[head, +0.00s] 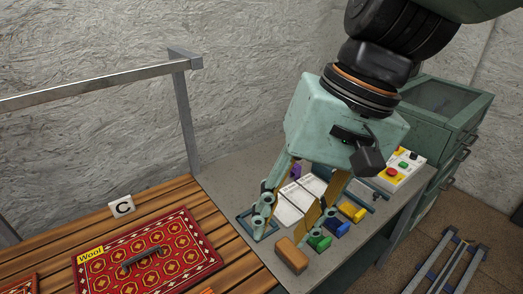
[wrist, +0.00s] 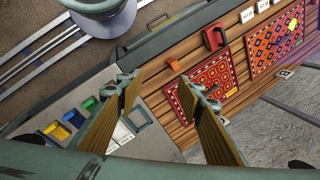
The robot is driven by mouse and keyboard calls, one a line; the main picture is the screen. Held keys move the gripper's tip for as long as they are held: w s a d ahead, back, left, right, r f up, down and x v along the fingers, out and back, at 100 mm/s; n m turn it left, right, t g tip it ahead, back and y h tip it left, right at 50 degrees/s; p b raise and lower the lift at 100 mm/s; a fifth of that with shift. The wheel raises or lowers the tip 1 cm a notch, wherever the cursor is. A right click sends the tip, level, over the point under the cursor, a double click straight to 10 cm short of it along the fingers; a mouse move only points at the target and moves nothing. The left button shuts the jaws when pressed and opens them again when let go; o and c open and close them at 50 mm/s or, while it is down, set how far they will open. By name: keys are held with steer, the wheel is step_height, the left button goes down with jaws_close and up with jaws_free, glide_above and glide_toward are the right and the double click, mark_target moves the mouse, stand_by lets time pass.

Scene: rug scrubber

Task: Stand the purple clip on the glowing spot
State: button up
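The purple clip (head: 295,171) shows as a small purple piece on the grey worktop, partly hidden behind one finger of my gripper. I cannot make it out in the wrist view. My gripper (head: 293,222) hangs over the worktop with its fingers spread and nothing between them. The wrist view also shows the fingers wide apart (wrist: 157,80). I cannot make out the glowing spot for certain; a faint purple tint lies near the far rug (wrist: 276,40) at the right of the wrist view.
Yellow (head: 352,211), blue (head: 336,228) and green (head: 319,240) clips stand right of the white open booklet (head: 290,213). A brown block (head: 291,255) lies in front. A red button box (head: 398,172) is behind. A red rug (head: 185,231) lies on the slatted deck at left.

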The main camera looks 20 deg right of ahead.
steer(key=w+d+f+m+t+y+b, duration=0.1)
steer(key=w+f+m+y, duration=0.2)
steer(key=w+m, duration=0.35)
steer(key=w+d+f+m+t+y+b, duration=0.1)
steer(key=w+f+m+t+y, duration=0.15)
steer(key=w, duration=0.75)
steer(key=w+d+f+m+t+y+b, duration=0.1)
steer(key=w+f+m+y, duration=0.2)
steer(key=w+m, duration=0.35)
steer(key=m+t+h+b, duration=0.1)
steer(key=m+t+h, duration=0.7)
steer(key=m, duration=0.5)
glide_toward(299, 170)
steer(key=shift+s+d, duration=0.5)
steer(key=shift+s, duration=0.25)
steer(key=shift+y, duration=0.35)
steer(key=shift+b+x, duration=0.7)
steer(key=shift+x, duration=3.55)
steer(key=shift+w, duration=0.2)
